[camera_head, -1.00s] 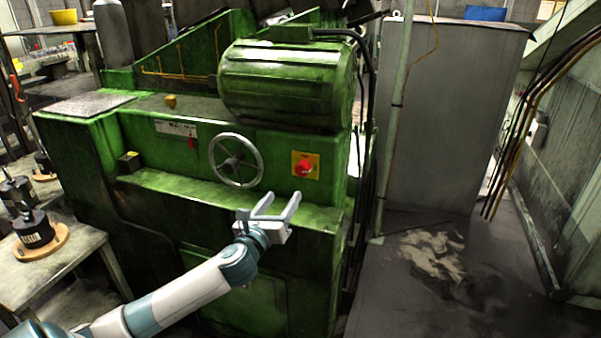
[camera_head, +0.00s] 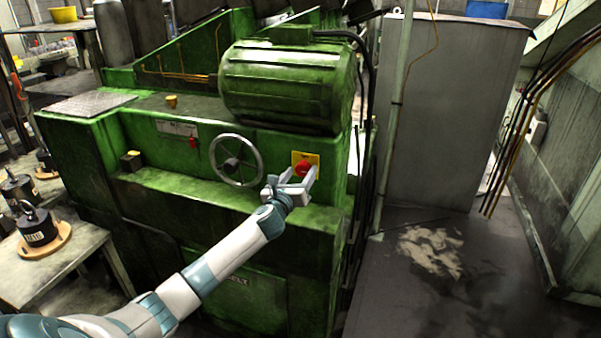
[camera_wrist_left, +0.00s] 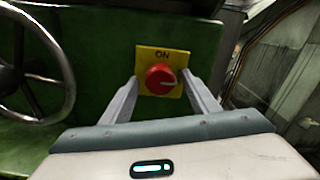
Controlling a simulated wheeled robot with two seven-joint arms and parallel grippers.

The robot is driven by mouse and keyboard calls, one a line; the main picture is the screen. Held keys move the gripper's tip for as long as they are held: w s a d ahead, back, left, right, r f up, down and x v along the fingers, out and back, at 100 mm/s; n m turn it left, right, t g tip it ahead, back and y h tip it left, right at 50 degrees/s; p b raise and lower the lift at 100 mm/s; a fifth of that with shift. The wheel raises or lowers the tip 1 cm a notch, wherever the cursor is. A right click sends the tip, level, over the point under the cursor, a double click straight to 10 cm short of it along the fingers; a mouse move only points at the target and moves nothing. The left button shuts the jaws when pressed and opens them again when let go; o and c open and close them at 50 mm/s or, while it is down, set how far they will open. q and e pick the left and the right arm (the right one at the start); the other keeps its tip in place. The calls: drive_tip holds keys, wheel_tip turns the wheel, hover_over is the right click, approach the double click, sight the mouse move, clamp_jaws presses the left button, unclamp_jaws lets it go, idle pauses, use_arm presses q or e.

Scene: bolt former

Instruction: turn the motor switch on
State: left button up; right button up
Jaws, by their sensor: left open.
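The motor switch is a red rotary knob (camera_head: 302,168) on a yellow plate (camera_head: 313,158) on the green machine's front. In the left wrist view the red knob (camera_wrist_left: 160,79) sits on the yellow plate (camera_wrist_left: 145,55), which is marked "ON" above it. A pale pointer mark on the knob points right. My left gripper (camera_head: 292,177) is open, its fingers reaching toward the knob. In the left wrist view its fingers (camera_wrist_left: 160,88) stand on either side of the knob. I cannot tell whether they touch it. My right gripper is not in view.
A spoked handwheel (camera_head: 236,160) sits left of the switch, and a small red lever (camera_head: 193,142) is farther left. A green motor (camera_head: 287,84) bulges above the switch. Dark cables and a pale pipe (camera_head: 397,110) run to the right. The floor (camera_head: 440,290) at right is clear.

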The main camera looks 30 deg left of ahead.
use_arm(q)
drive_tip(key=shift+w, duration=0.25)
drive_tip(key=shift+c, duration=0.2)
drive_tip(key=c, duration=1)
